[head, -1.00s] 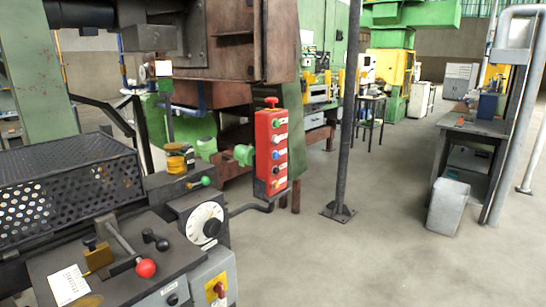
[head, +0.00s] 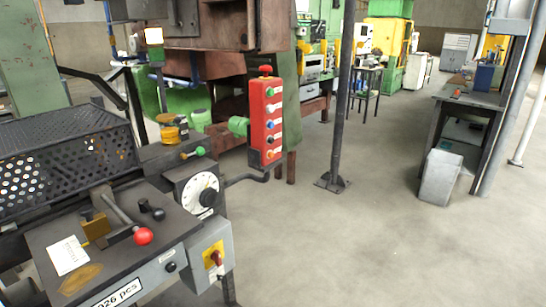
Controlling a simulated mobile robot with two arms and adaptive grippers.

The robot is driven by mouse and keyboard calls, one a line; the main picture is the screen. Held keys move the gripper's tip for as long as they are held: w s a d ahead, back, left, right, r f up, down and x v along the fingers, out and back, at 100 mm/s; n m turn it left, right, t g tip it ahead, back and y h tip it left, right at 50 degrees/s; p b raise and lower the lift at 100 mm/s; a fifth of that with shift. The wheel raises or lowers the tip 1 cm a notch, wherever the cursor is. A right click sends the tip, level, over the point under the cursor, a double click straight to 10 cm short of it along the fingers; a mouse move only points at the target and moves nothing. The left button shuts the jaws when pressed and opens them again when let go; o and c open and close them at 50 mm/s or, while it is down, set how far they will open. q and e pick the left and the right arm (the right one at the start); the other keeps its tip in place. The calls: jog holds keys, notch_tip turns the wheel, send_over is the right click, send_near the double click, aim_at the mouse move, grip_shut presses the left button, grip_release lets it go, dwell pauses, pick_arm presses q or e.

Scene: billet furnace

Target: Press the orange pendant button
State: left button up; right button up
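A red pendant box (head: 257,128) stands upright at the centre of the head view, on a dark bent arm from the machine at left. A red mushroom button (head: 265,70) sits on its top. Nothing touches the pendant. Neither of my grippers is in view.
The control desk (head: 110,245) with a red-knobbed lever (head: 143,236) and white dial (head: 203,190) fills the lower left. A dark post (head: 341,110) stands right of the pendant. A workbench (head: 470,95) and grey bin (head: 441,178) are at right. The floor between (head: 350,240) is clear.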

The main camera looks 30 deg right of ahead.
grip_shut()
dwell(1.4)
